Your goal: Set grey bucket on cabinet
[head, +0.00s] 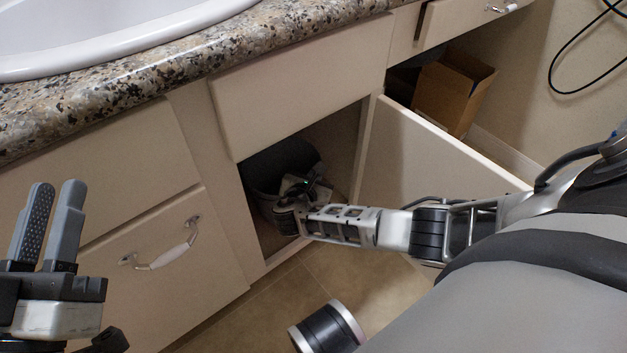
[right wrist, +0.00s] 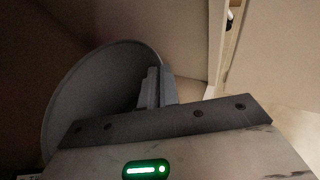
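The grey bucket (head: 262,168) sits inside the open cabinet (head: 305,88), in the shaded compartment under the counter. My right arm reaches into this compartment, and my right gripper (head: 300,186) is at the bucket's near right side. In the right wrist view the bucket (right wrist: 92,92) shows its round rim and inside, and the two fingers of the right gripper (right wrist: 156,86) stand close together across the rim, apparently pinching it. The bucket's lower part is hidden by the gripper and shade. My left gripper (head: 57,195) is empty, upright at the far left, its fingers a little apart.
The speckled countertop (head: 185,62) holds a white basin (head: 110,35); its front strip is bare. A drawer with a handle (head: 165,252) is left of the opening.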

